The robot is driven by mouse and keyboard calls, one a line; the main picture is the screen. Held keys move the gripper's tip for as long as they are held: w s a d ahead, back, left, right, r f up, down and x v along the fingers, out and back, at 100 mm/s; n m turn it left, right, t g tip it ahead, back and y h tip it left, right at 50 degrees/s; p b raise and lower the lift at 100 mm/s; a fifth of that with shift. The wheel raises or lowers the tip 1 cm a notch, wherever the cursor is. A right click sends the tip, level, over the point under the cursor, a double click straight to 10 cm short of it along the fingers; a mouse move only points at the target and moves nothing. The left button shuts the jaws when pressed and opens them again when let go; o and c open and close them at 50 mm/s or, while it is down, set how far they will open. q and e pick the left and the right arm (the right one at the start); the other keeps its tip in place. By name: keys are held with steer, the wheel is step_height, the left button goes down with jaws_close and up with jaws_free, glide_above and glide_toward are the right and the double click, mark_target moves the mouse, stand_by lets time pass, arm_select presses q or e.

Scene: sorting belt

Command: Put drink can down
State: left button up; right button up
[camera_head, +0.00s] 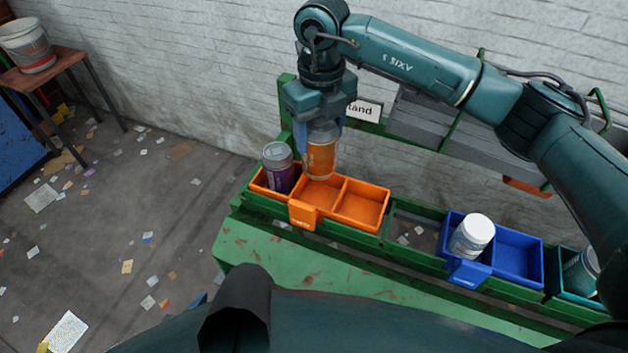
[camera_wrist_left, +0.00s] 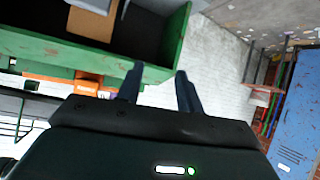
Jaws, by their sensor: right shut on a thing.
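An orange drink can (camera_head: 320,152) is upright between the fingers of my right gripper (camera_head: 320,130), which is shut on it. The can is over the middle compartment of the orange bin (camera_head: 362,206); I cannot tell whether its base touches the floor of the bin. A purple can (camera_head: 279,168) stands in the left compartment. The right compartment is empty. My left gripper (camera_wrist_left: 158,88) shows in the left wrist view with its two fingers apart and nothing between them.
A blue bin (camera_head: 518,256) on the green rack holds a white-lidded container (camera_head: 472,236); its right compartment is empty. A teal bin at the far right holds another can (camera_head: 581,272). A white wall stands behind. Litter lies on the floor at left.

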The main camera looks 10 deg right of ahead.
mark_target(320, 154)
step_height(320, 154, down, 5)
steer(key=shift+s+f+p, duration=0.15)
steer(key=shift+f+p, duration=0.05)
steer(key=shift+p, duration=0.3)
steer(key=shift+f, duration=2.5)
steer(key=o, duration=1.3)
steer(key=shift+r, duration=0.15)
step_height(320, 154, up, 12)
steer(key=shift+r+b, duration=0.1)
steer(key=shift+b, duration=0.65)
